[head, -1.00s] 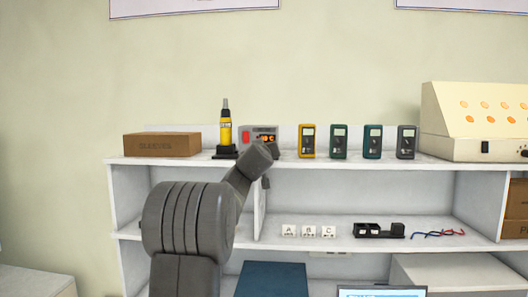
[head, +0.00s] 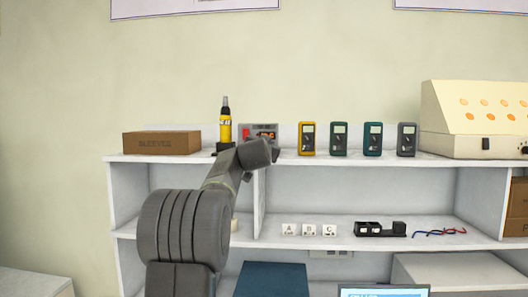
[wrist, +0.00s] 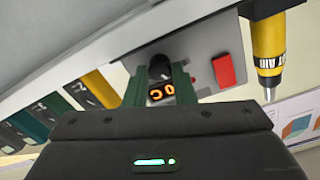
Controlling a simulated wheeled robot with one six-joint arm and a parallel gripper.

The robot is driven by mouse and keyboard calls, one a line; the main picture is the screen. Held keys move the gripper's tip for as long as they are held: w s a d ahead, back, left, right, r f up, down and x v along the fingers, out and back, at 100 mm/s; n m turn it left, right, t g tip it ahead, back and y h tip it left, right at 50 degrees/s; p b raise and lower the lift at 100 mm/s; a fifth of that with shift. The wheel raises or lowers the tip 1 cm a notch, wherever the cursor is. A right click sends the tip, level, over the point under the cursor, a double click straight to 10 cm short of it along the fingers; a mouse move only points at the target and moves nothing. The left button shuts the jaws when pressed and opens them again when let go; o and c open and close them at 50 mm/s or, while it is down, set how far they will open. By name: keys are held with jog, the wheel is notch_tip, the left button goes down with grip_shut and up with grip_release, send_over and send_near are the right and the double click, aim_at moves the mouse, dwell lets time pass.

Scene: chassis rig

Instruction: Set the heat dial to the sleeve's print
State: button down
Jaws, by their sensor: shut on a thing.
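The heat station (head: 273,128) is a grey box on the top shelf with a lit orange display (head: 266,135), partly hidden by my gripper (head: 272,153) in the head view. In the wrist view, my gripper (wrist: 161,82) has its two fingers closed on the dark round heat dial (wrist: 160,66) on the station's grey face (wrist: 205,45). Orange digits (wrist: 161,92) show between the fingers, partly covered, and I cannot read the full number. A brown box marked SLEEVES (head: 161,144) stands at the left of the shelf. No sleeve print is visible.
A yellow hot-air tool (head: 225,125) stands left of the station, close to my arm. A red switch (wrist: 223,71) is beside the dial. Several multimeters (head: 307,140) stand to the right. White blocks (head: 309,230) sit on the lower shelf.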

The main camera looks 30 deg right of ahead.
dwell(0.4)
jog(key=c, duration=1.2)
grip_release()
jog(key=b+v, duration=0.5)
jog(key=v, duration=0.8)
jog(key=shift+s+a+b, duration=0.25)
jog(key=shift+s+b, duration=0.05)
jog(key=shift+s, duration=0.05)
jog(key=shift+w+d, duration=0.1)
jog(key=p+x, duration=0.5)
jog(key=x, duration=0.8)
jog(key=shift+w+d, duration=0.15)
jog(key=shift+w, duration=0.15)
